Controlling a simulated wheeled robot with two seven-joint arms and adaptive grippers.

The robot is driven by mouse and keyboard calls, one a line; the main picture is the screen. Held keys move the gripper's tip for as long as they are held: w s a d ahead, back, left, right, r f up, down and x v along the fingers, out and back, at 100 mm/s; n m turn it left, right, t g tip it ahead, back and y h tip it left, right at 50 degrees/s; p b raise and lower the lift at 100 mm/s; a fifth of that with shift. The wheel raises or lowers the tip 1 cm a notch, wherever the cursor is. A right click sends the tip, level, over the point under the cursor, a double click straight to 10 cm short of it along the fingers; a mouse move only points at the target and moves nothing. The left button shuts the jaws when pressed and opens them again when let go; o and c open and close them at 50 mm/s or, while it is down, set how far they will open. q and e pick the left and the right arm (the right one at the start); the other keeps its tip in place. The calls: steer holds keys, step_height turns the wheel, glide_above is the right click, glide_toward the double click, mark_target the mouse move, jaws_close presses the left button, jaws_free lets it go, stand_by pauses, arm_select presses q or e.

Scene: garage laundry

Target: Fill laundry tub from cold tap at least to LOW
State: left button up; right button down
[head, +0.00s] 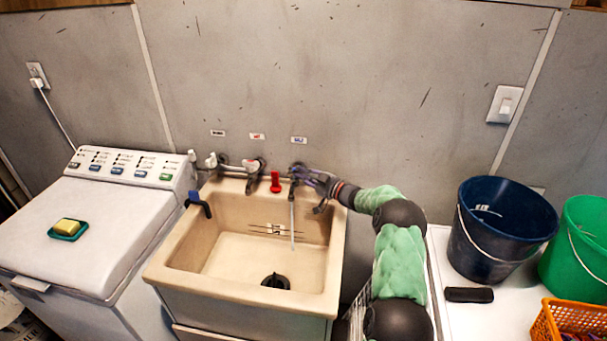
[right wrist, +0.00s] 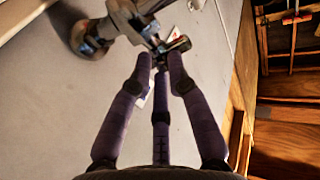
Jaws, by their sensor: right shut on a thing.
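The beige laundry tub (head: 335,262) stands in the middle of the head view, with level marks (head: 275,230) on its inner back wall. A thin stream of water (head: 292,222) falls from the tap under the blue label (head: 298,140). A dark round piece (head: 275,281) sits at the tub's bottom; I cannot tell if it seals the drain. No clear water surface shows. My right gripper (head: 304,177) reaches this tap from the right. In the right wrist view its purple fingers close on the tap's metal handle (right wrist: 178,45). My left gripper is out of view.
A red-labelled tap (head: 255,165) and a red piece (head: 275,182) are left of the running tap. A washing machine (head: 90,225) stands left. A dark blue bucket (head: 500,230), green bucket (head: 580,245) and orange basket (head: 545,325) are right.

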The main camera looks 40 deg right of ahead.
steer(key=shift+a+r, duration=0.1)
steer(key=shift+a, duration=0.05)
steer(key=c, duration=1.3)
jaws_free()
steer(key=shift+a, duration=0.1)
steer(key=shift+s, duration=0.15)
steer(key=s, duration=0.3)
steer(key=s+d, duration=0.1)
steer(key=s, duration=0.3)
steer(key=s+d, duration=0.1)
steer(key=s, duration=0.3)
steer(key=shift+s+d, duration=0.15)
steer(key=shift+d, duration=0.1)
